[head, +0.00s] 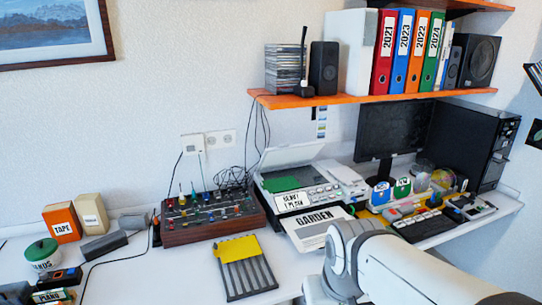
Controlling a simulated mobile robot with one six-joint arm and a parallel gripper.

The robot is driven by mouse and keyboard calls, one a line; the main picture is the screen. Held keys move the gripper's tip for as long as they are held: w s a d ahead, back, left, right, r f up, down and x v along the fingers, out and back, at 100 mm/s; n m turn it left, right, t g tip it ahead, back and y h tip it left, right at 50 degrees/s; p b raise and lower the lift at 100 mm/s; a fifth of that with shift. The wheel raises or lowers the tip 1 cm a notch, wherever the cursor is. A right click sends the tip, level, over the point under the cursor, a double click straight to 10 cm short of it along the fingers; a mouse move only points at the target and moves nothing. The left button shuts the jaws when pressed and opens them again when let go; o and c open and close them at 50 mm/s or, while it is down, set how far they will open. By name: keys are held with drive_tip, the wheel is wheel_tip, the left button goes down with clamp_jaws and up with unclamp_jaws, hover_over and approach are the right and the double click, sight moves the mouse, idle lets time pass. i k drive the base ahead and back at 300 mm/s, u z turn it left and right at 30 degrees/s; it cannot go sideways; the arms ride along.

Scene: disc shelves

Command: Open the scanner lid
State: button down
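The scanner (318,198) is a white and grey machine on the desk, right of the middle of the head view. It has a row of buttons along its front right and a white label on its front. A pale panel that looks like the scanner lid (290,156) stands tilted up at its back left. A green flat piece (284,184) shows in front of that panel. A sheet or booklet marked GARDEN (318,225) lies at the scanner's front. My white arm covers the lower right; my gripper is not in view.
A control box with knobs (207,217) stands left of the scanner, with a grey and yellow slatted piece (244,268) in front. A monitor (392,128) and black computer tower (470,145) stand to the right. An orange shelf (370,99) overhangs the back.

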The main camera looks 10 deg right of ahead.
sight(286, 154)
drive_tip(key=u, duration=0.5)
drive_tip(key=i, duration=1.05)
drive_tip(key=u, duration=0.05)
